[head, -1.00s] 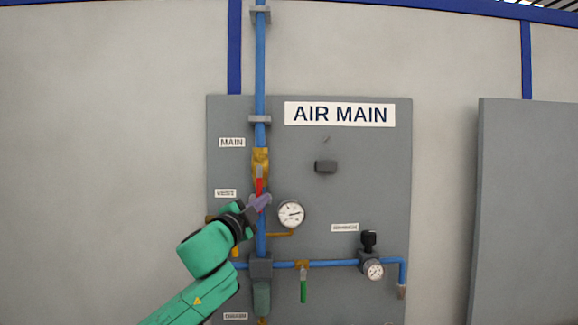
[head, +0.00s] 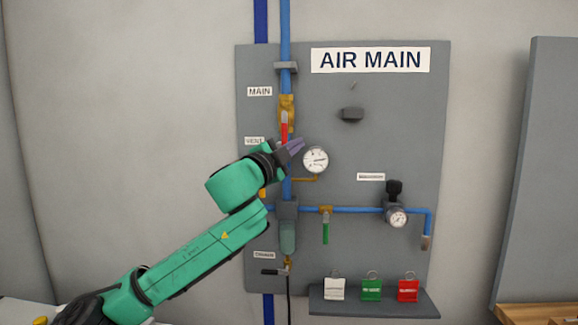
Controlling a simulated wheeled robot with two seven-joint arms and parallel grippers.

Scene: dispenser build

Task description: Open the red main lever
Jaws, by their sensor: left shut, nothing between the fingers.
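The red main lever (head: 284,127) hangs down along the blue vertical pipe, from the brass valve body (head: 287,108) beside the MAIN label. My left gripper (head: 297,146) is shut and empty. In the picture its fingertips lie just below the lever's lower end, between it and the pressure gauge. I cannot tell whether the fingers touch the lever or sit in front of it. The gripper covers a stretch of pipe below the lever. My right gripper is not in view.
The grey AIR MAIN panel (head: 400,110) carries a gauge (head: 315,159), a green lever (head: 325,232), a regulator (head: 395,213) and a dark knob (head: 351,114). Below, a shelf (head: 372,305) holds white, green and red tags. The wall left of the panel is clear.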

